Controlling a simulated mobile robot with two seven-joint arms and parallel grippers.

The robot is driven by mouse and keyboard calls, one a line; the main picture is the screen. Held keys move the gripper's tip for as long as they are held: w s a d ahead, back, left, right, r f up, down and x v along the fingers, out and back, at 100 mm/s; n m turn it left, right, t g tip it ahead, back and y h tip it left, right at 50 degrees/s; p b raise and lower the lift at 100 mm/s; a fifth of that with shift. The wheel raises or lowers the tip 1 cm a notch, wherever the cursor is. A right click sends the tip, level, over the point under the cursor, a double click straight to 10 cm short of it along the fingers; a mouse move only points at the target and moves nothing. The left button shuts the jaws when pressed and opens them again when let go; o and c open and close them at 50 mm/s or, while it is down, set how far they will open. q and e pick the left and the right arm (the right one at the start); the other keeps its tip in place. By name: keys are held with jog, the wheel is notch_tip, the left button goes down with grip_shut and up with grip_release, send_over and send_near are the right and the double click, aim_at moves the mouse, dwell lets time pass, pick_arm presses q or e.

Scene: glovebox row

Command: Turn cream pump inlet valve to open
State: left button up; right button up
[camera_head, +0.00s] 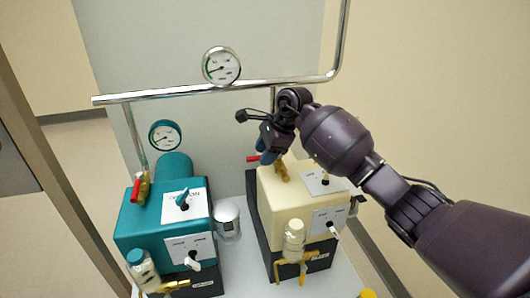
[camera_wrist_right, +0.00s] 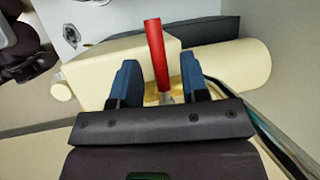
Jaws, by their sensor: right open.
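The cream pump (camera_head: 300,205) stands on the right of the white bench. Its inlet valve has a brass body (camera_head: 282,172) on top of the pump and a red lever handle (camera_head: 253,158) sticking out to the left. My right gripper (camera_head: 268,150) is directly above this valve and hides part of it. In the right wrist view, the red handle (camera_wrist_right: 157,55) lies between the two blue fingers of my right gripper (camera_wrist_right: 158,80). The fingers are open, with gaps on both sides of the handle. My left gripper is not in view.
A teal pump (camera_head: 160,235) with its own red-handled valve (camera_head: 136,190) stands to the left. A white canister (camera_head: 227,217) sits between the pumps. A metal pipe (camera_head: 180,93) with a gauge (camera_head: 221,66) runs behind, close to my right wrist.

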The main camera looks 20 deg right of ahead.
jog(key=shift+c, duration=0.3)
grip_shut()
